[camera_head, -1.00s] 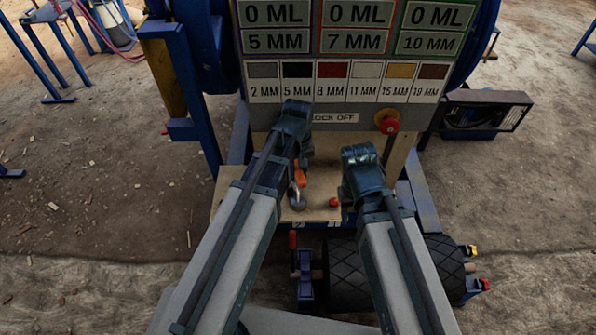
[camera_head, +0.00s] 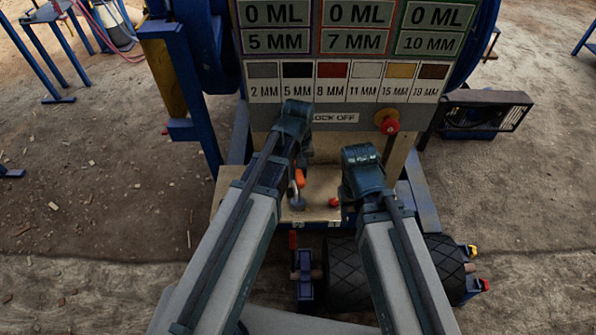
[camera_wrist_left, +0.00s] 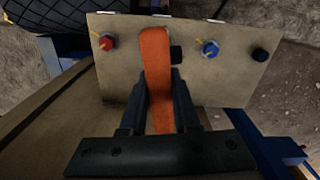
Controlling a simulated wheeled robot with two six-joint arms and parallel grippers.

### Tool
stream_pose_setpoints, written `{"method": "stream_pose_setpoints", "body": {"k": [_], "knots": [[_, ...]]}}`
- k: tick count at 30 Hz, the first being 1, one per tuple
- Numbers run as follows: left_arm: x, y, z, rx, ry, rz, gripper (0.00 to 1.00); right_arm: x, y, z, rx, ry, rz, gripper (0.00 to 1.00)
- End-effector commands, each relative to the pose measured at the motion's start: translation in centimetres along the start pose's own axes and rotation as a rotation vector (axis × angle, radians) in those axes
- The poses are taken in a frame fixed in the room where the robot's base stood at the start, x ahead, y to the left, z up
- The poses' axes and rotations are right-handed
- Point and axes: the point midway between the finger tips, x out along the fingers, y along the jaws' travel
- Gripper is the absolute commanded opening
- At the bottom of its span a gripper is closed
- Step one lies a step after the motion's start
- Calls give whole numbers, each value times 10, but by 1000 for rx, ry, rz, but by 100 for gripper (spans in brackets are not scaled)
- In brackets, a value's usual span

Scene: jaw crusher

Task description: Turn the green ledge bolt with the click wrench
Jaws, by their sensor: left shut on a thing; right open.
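My left gripper (camera_wrist_left: 160,100) is shut on an orange handle, which I take for the click wrench (camera_wrist_left: 156,55). The handle stretches over the tan ledge (camera_wrist_left: 125,80) in the left wrist view. In the head view a bit of orange (camera_head: 299,178) shows beside my left wrist, above the ledge (camera_head: 318,187). A red bolt (camera_wrist_left: 106,42), a blue bolt (camera_wrist_left: 210,48) and a black one (camera_wrist_left: 260,54) stand on the ledge. I see no green bolt; the wrench and jaws may hide it. My right gripper (camera_head: 346,211) is open, mostly behind its arm, right of the red bolt (camera_head: 333,202).
A panel with size labels (camera_head: 346,82) rises behind the ledge, with a red knob (camera_head: 389,125) at its lower right. A dark tyre (camera_head: 345,273) sits below the ledge. Blue frame posts stand on both sides. Open dirt ground lies beyond.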

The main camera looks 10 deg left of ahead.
Motion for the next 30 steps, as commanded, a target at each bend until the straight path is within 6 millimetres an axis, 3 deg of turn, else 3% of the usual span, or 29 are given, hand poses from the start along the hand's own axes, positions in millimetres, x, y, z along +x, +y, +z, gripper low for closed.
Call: {"method": "stream_pose_setpoints", "body": {"k": [30], "knots": [[-19,0,0,-21,0,0,0,-19,2,1,0,0,0,50]]}}
